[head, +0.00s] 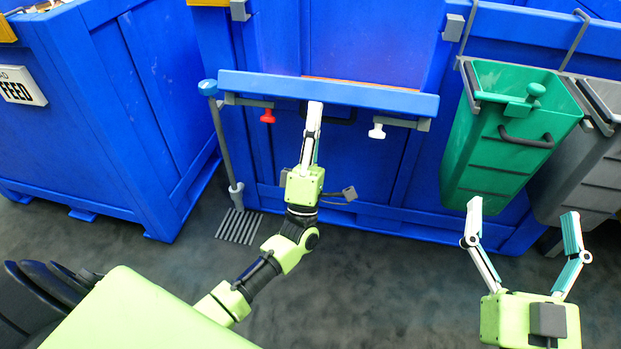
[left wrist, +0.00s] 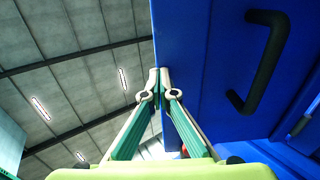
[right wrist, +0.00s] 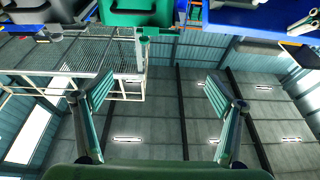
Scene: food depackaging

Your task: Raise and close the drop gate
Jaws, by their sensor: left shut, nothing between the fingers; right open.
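A blue bar-like panel edge, apparently the drop gate (head: 260,86), runs across the front below the opening. A red knob (head: 267,116) and a white knob (head: 377,131) sit under its two ends. My left gripper (head: 314,106) is shut and empty, its tips at the panel's lower edge; contact is unclear. In the left wrist view, a black handle (left wrist: 268,55) is on the blue panel, right of the shut fingers (left wrist: 160,72). My right gripper (head: 522,210) is open and empty.
A green tub (head: 500,160) and a grey tub (head: 590,165) hang on the bin's right side, just beyond my right gripper. A grey rod with a blue ball top (head: 208,88) stands at left. Another blue bin (head: 80,120) is further left. The dark floor in front is clear.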

